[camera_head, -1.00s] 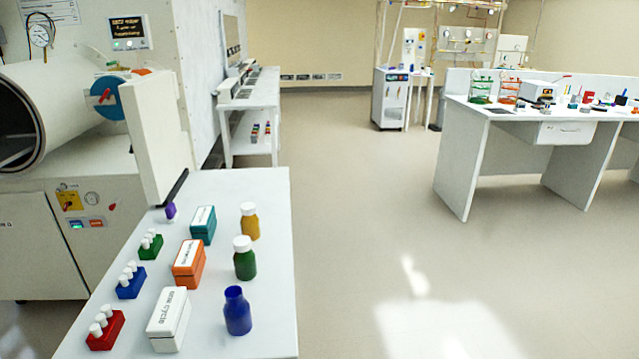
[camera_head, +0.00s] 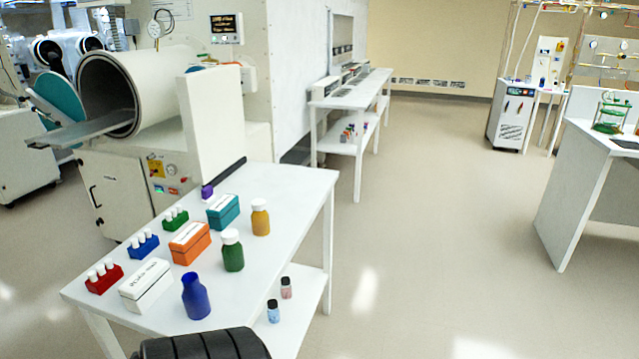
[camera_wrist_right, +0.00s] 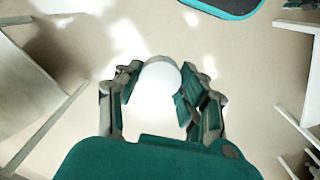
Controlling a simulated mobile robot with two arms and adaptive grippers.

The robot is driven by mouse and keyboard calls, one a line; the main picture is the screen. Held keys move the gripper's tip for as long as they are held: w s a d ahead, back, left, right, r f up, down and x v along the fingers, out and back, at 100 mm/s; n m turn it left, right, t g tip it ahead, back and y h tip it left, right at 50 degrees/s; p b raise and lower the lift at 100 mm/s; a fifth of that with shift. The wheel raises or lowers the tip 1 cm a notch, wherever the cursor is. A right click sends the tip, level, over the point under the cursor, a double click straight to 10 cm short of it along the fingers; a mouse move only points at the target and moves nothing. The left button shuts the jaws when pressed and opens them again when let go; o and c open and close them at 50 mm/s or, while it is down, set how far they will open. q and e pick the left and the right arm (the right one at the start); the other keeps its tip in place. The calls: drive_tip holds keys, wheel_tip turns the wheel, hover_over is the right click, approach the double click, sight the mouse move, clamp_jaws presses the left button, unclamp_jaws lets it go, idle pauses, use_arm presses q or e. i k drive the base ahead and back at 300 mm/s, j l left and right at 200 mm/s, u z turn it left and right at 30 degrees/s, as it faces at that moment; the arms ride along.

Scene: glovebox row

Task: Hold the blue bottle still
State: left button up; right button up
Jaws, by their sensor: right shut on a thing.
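The blue bottle (camera_head: 196,297) stands upright near the front edge of the white table (camera_head: 285,190) in the head view. Its neck is bare, with no white cap on it, unlike the bottles beside it. My right gripper (camera_wrist_right: 157,92) shows only in its wrist view. It is shut on a round white thing (camera_wrist_right: 160,74) that looks like a bottle cap, with floor beyond it. The blue bottle is not seen in that view. My left gripper is not in view. Nothing is seen touching the blue bottle.
A green bottle (camera_head: 232,251) and a yellow bottle (camera_head: 260,218) stand behind it. A white box (camera_head: 146,285), an orange box (camera_head: 189,243) and a teal box (camera_head: 223,211) stand to the left. Two small vials (camera_head: 273,311) sit on the lower shelf. Open floor lies right.

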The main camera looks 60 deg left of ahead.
sight(194, 297)
drive_tip(key=i+u, duration=0.35)
drive_tip(key=i+l+u, duration=0.35)
drive_tip(key=i+j+u, duration=0.2)
drive_tip(key=u, duration=0.25)
drive_tip(key=i+u, duration=0.65)
drive_tip(key=u, duration=0.25)
drive_tip(key=i+u, duration=0.3)
drive_tip(key=u, duration=0.15)
drive_tip(key=i+l+u, duration=0.25)
drive_tip(key=u, duration=0.2)
